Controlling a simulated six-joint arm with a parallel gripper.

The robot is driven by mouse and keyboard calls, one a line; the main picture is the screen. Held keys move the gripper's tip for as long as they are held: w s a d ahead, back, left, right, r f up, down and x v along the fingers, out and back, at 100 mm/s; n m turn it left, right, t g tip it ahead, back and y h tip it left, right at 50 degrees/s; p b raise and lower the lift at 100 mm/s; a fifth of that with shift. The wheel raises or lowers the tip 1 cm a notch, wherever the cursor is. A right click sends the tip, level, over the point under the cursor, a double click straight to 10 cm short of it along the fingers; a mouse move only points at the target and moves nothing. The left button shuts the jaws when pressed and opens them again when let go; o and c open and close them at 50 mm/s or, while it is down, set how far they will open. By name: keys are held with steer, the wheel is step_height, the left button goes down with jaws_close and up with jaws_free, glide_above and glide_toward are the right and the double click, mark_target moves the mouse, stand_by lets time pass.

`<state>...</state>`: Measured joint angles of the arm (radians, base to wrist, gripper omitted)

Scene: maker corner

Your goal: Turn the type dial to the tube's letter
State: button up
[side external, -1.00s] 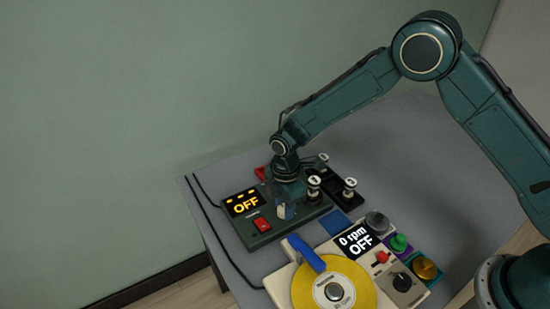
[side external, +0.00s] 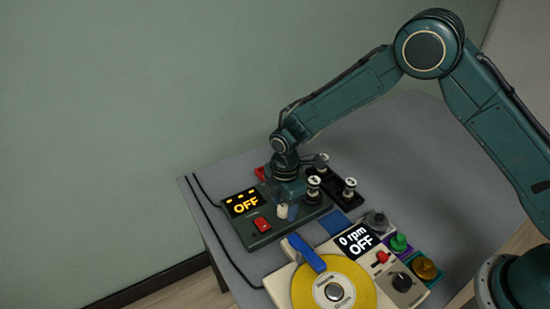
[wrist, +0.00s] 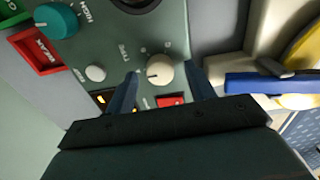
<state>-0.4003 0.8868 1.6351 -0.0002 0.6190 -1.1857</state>
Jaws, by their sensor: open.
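The dark green tester (side external: 262,238) reads OFF on its display (side external: 244,203). Its cream dial (wrist: 160,71), beside a small label that appears to read TYPE, shows in the wrist view with a dark pointer mark toward the left. My gripper (wrist: 165,74) is open, with one blue finger on each side of this dial; contact cannot be told. In the side view the gripper (side external: 287,207) is low over the tester and partly hides it. White-topped tubes (side external: 349,188) stand at the black rack behind; their letters are too small to read.
A teal knob (wrist: 57,21) and a small white button (wrist: 95,73) sit near the dial. A cream machine with a yellow disc (side external: 312,285) and blue arm (side external: 306,252) stands close in front. Grey table lies free behind.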

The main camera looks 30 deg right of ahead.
mark_target(285, 208)
step_height(285, 208, up, 13)
steer(key=shift+r, duration=0.15)
stand_by(0.4)
steer(key=shift+r, duration=0.1)
steer(key=s+d+r+m+t, duration=0.1)
steer(key=s+d+r+m, duration=0.4)
steer(key=r, duration=0.3)
steer(key=s+d+r+m+t, duration=0.2)
steer(key=s+d+r+m, duration=0.1)
steer(key=s+d+r, duration=0.4)
steer(key=s+d+r+m+t, duration=0.1)
steer(key=s+d+m, duration=0.3)
steer(key=s, duration=0.4)
steer(key=s+d+r+m+t, duration=0.1)
steer(key=s+d+m, duration=0.2)
steer(key=s+m, duration=0.3)
steer(key=s, duration=0.3)
steer(key=shift+d+r+t, duration=0.3)
steer(key=shift+d+r, duration=0.1)
